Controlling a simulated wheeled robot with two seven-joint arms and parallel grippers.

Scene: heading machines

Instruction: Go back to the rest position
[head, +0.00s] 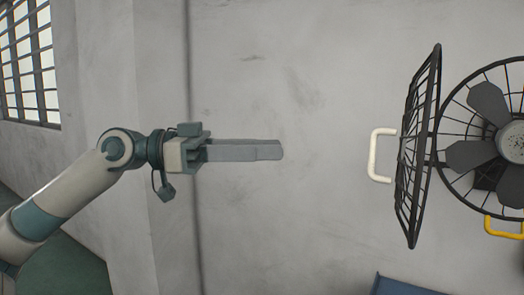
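My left gripper (281,150) reaches in from the left on its grey and teal arm and points right. Its two long fingers lie close together, one overlapping the other from this side, and nothing shows between or beyond them. It stands in front of the grey wall, well to the left of the fan guard, touching nothing that I can see. My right gripper is not in view.
A black wire guard (418,150) stands swung open, with a white handle (374,155). Beside it is a fan (487,105) with a yellow handle (502,229). A blue edge (420,286) shows at the bottom. A barred window (28,70) is top left.

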